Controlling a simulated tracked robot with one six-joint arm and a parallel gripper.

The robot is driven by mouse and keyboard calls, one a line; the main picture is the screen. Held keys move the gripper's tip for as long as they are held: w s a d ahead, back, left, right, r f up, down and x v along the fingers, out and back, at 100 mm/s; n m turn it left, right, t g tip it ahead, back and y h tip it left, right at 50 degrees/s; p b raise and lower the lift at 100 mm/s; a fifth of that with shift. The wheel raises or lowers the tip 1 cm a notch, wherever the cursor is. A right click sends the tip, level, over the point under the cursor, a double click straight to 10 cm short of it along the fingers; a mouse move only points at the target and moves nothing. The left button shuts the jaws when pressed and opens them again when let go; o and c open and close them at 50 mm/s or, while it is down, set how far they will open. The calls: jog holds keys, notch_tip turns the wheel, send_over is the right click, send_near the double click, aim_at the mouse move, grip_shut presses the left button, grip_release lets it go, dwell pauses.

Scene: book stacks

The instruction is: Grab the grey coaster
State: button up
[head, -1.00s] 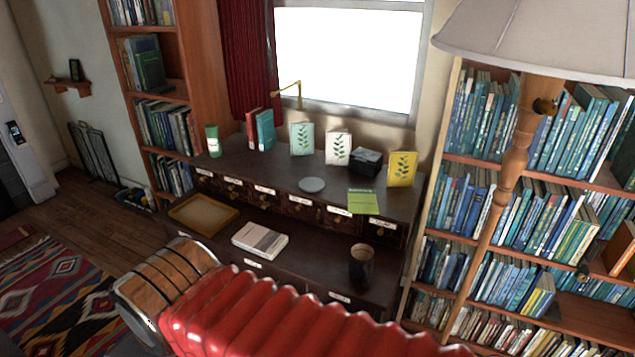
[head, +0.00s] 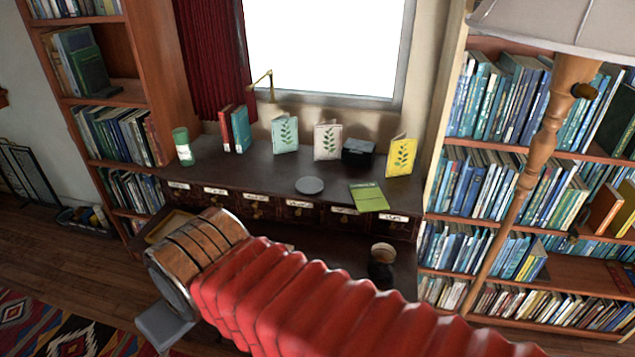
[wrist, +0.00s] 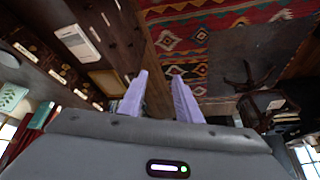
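The grey coaster (head: 310,185) is a small, flat round disc. It lies on the dark upper top of the desk, behind the labelled drawers and left of a green booklet. My gripper (wrist: 160,76) shows two lilac fingers in the wrist view, spread apart with nothing between them. In the head view my red-sleeved arm reaches across the front of the desk. The fingers are not clearly visible there, and the gripper end is low and left of the coaster, well apart from it.
The green booklet (head: 369,197) lies beside the coaster. Upright cards, a black box (head: 358,151) and a green-and-white cup (head: 183,147) stand behind. A dark cup (head: 382,268) stands on the lower desk. A lamp pole (head: 520,190) rises at right. The wrist view shows a tray (wrist: 108,82).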

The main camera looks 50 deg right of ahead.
jog(key=shift+w, duration=0.5)
jog(key=shift+o, duration=0.4)
